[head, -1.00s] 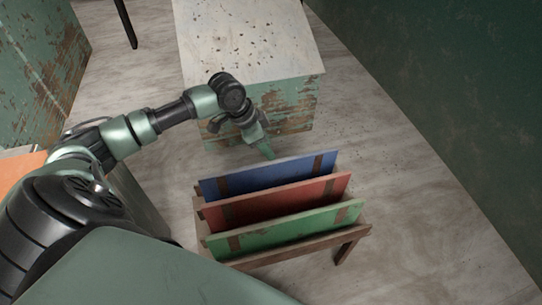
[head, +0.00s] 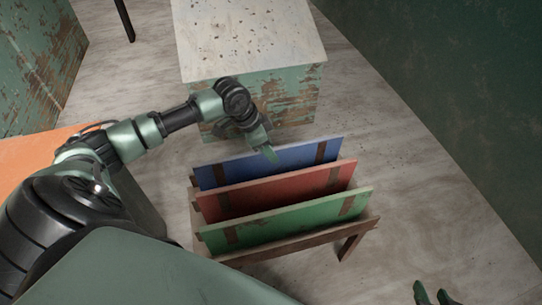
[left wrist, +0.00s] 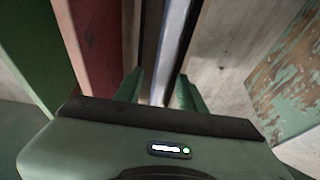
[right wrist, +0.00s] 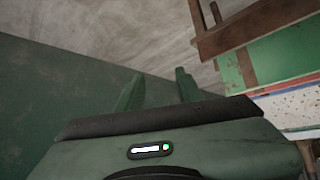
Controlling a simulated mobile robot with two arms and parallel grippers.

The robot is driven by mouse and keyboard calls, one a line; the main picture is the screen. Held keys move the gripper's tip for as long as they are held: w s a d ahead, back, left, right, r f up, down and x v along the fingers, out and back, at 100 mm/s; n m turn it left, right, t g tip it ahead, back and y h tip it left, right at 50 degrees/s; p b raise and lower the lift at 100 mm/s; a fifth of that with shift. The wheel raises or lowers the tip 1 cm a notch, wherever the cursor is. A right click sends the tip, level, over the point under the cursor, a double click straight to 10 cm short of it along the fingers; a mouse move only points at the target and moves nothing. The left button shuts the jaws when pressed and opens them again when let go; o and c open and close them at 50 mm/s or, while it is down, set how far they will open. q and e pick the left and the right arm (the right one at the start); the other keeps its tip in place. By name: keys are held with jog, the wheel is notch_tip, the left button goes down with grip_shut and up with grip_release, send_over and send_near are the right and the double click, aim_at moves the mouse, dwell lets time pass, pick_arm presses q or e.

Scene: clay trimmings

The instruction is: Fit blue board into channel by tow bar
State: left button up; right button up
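The blue board (head: 270,167) stands upright in the rear slot of a wooden rack (head: 300,245), behind a red board (head: 275,194) and a green board (head: 290,220). I see no tow bar or channel.
A worn green chest (head: 290,95) with a speckled pale top stands behind the rack. A dark green wall (head: 440,90) runs along the right. An orange surface (head: 25,160) lies at the left. The floor (head: 400,225) between rack and wall is clear.

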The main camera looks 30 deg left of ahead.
aim_at(271, 167)
pick_arm(q)
jog(key=shift+w+f, duration=0.1)
jog(key=shift+f, duration=0.25)
jog(key=b+x, duration=0.2)
jog(key=x, duration=0.3)
jog(key=shift+a, duration=0.15)
grip_shut()
pick_arm(e)
jog(key=w+a+r+t+y, duration=0.2)
jog(key=w+a+r+t, duration=0.1)
jog(key=w+r+t, duration=0.4)
notch_tip(271, 167, up, 3)
jog(key=shift+a+r, duration=0.2)
